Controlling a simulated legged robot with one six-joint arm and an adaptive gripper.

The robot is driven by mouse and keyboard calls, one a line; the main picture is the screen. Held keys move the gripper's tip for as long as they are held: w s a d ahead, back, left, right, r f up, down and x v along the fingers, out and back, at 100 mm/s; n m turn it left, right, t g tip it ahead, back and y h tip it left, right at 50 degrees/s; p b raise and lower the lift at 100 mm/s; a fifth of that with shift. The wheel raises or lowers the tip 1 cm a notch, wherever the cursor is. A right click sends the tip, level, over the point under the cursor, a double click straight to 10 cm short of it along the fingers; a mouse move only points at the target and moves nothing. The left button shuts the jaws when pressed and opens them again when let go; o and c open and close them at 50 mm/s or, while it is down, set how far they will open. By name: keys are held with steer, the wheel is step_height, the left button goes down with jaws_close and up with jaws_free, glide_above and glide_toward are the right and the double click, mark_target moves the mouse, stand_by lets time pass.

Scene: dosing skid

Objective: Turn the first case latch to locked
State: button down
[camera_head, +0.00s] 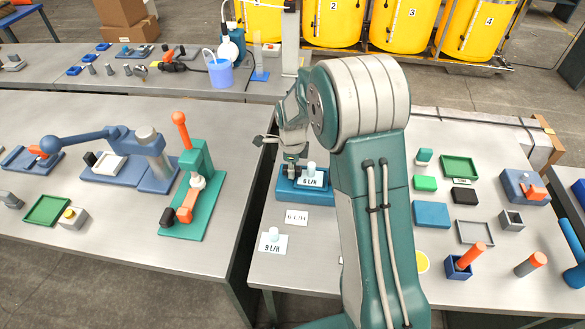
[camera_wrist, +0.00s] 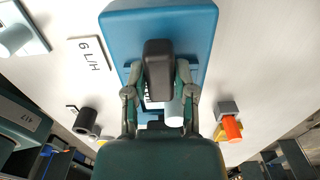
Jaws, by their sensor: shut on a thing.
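The blue case (camera_head: 287,196) lies on the right bench, left of my arm. A plate marked 6 L/H (camera_head: 312,182) with a pale knob (camera_head: 311,169) sits on it. My gripper (camera_head: 291,172) is down at the case, left of that knob. In the wrist view the case (camera_wrist: 190,22) fills the top middle. There my gripper's fingers (camera_wrist: 159,88) stand on both sides of a dark grey rounded block (camera_wrist: 158,58), shut on it. The block looks like a case latch. Its base and any lock marking are hidden. A pale cylinder (camera_wrist: 175,112) shows just beside the fingers.
A loose 6 L/H card (camera_head: 296,217) and a 9 L/H plate with a knob (camera_head: 273,243) lie in front of the case. A gap separates the benches.

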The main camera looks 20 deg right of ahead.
steer(key=shift+c, duration=2.2)
jaws_free()
steer(key=shift+w+a, duration=0.1)
steer(key=shift+r, duration=0.1)
step_height(320, 180, up, 12)
